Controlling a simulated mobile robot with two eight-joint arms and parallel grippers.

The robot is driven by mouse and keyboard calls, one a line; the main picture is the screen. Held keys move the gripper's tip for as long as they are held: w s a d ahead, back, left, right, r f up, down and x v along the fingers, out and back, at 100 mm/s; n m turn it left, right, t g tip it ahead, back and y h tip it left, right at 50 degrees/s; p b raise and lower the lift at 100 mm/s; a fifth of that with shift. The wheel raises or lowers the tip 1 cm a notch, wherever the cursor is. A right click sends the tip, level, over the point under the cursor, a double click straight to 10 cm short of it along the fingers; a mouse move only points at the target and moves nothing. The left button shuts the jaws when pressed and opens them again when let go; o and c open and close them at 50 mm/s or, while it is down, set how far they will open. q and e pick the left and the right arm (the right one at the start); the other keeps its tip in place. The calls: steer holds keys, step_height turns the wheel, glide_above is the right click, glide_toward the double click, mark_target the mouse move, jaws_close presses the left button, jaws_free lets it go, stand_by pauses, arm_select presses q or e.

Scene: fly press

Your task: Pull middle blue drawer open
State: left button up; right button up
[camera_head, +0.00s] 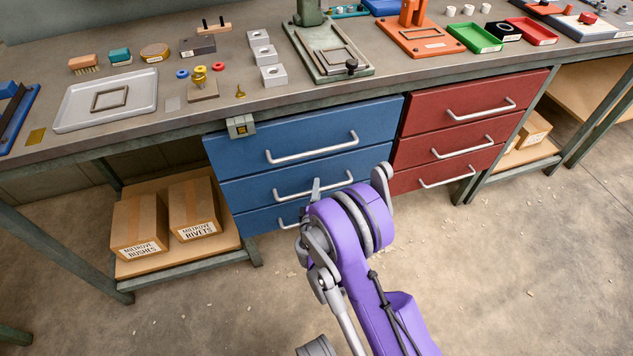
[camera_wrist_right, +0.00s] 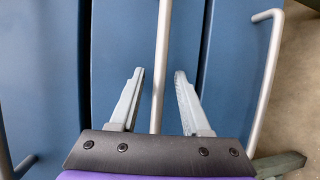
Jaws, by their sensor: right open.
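The middle blue drawer (camera_head: 260,190) sits in a stack of three blue drawers under the bench and looks closed. Its grey bar handle (camera_head: 330,186) is partly hidden behind my right gripper (camera_head: 316,187). In the right wrist view the handle bar (camera_wrist_right: 161,60) runs between the two fingers of my right gripper (camera_wrist_right: 159,73), in front of the middle drawer front (camera_wrist_right: 118,45). The fingers are open, one on each side of the bar, with visible gaps between. My left gripper is not in view.
The top blue drawer (camera_head: 300,120) and bottom blue drawer (camera_head: 258,220) have similar handles. Red drawers (camera_head: 440,120) stand to the right. A shelf with cardboard boxes (camera_head: 140,225) is at the left. The floor (camera_head: 500,270) in front is mostly clear.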

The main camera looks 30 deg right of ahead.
steer(key=shift+w+d, duration=0.15)
jaws_close()
stand_by(1.4)
